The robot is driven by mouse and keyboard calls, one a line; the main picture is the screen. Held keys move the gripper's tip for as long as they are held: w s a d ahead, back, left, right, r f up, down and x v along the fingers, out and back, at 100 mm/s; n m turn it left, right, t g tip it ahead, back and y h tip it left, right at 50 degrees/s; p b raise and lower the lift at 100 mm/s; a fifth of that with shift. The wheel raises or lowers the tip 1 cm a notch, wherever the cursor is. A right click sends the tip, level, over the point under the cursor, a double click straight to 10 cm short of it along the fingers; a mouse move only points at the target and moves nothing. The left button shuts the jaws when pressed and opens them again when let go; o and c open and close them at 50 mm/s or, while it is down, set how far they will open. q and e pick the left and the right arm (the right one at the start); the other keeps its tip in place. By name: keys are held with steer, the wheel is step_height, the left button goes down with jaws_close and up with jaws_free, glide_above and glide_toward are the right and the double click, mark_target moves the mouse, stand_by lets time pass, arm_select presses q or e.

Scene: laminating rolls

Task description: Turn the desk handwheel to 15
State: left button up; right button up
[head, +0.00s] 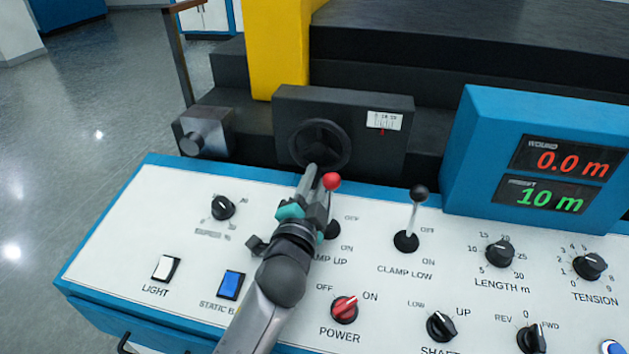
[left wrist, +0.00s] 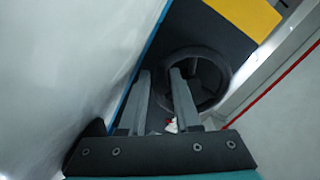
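The black desk handwheel (head: 318,145) is on the front of a dark box behind the control desk. It shows as a dark ring in the left wrist view (left wrist: 208,80). A small white scale (head: 384,121) with a red mark below it sits to the wheel's right; its figures are too small to read surely. My left gripper (head: 312,170) reaches over the desk to the wheel's lower rim. In the left wrist view its fingers (left wrist: 161,72) are apart, with the near rim seeming to lie between their tips; I cannot tell if they touch it. My right gripper is not in view.
A red-knobbed lever (head: 332,181) stands close beside my left gripper, and a black-knobbed lever (head: 418,193) is farther right. Knobs and switches cover the white desk panel (head: 190,205). A blue display box (head: 485,120) reads 0.0 m and 10 m. A yellow post (head: 275,50) rises behind.

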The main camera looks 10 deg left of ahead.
arm_select(q)
steer(key=shift+o, duration=1.3)
steer(key=shift+a, duration=0.1)
